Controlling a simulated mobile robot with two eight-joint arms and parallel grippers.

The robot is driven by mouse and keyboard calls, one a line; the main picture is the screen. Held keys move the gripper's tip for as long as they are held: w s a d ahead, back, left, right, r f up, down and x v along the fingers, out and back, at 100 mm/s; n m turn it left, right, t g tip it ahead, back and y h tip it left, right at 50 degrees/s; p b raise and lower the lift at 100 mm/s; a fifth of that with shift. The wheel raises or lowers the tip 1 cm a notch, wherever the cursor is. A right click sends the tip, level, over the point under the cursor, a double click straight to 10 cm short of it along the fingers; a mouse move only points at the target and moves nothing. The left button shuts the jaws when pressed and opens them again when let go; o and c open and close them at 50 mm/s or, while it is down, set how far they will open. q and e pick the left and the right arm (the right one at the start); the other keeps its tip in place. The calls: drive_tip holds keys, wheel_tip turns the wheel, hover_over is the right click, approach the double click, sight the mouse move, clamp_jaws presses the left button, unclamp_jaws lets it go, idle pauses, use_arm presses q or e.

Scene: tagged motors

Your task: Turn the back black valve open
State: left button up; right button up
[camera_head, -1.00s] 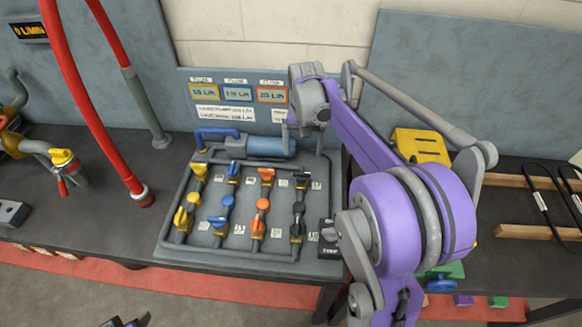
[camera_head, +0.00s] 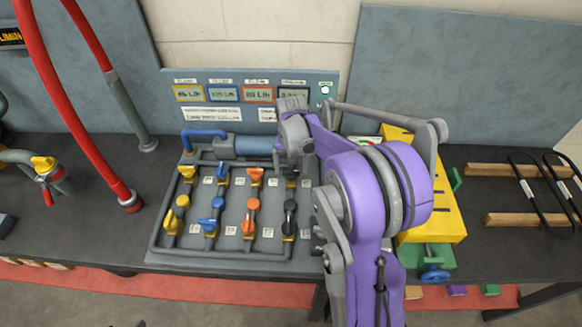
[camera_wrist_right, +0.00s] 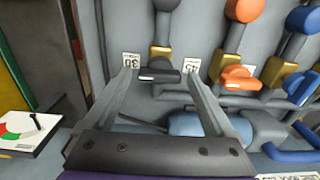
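The back black valve (camera_wrist_right: 159,75) shows in the right wrist view as a dark handle on a brass body. The handle appears to lie across its pipe. My right gripper (camera_wrist_right: 158,72) is open, with one finger on each side of the handle; I cannot tell whether either finger touches it. In the head view my right gripper (camera_head: 292,160) is over the back right of the valve board (camera_head: 222,262) and hides most of this valve. The front black valve (camera_head: 289,218) stands nearer in the same column. My left gripper is not in view.
Orange (camera_head: 252,218), blue (camera_head: 212,215) and yellow (camera_head: 177,214) valves stand left of the black column. A blue-grey cylinder (camera_head: 252,146) and display panel (camera_head: 225,115) are behind. A yellow block (camera_head: 440,215) lies right of my arm. Red hoses (camera_head: 75,110) stand at left.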

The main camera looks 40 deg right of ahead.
drive_tip(key=c, duration=1.1)
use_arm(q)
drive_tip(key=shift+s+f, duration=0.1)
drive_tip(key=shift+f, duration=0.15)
use_arm(e)
drive_tip(key=shift+n, duration=0.3)
drive_tip(key=n+b, duration=0.1)
drive_tip(key=n, duration=0.1)
drive_tip(key=shift+n, duration=0.4)
drive_tip(key=n+b, duration=0.1)
drive_tip(key=n, duration=0.3)
drive_tip(key=shift+n, duration=0.3)
drive_tip(key=n+b, duration=0.1)
drive_tip(key=n, duration=0.4)
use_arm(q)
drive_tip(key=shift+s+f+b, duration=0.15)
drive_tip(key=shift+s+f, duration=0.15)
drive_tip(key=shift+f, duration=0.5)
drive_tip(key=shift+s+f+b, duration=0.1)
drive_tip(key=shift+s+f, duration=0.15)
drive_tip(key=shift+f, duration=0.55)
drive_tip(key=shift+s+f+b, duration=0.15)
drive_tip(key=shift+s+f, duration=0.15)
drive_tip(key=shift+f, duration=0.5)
use_arm(e)
drive_tip(key=shift+n, duration=2.4)
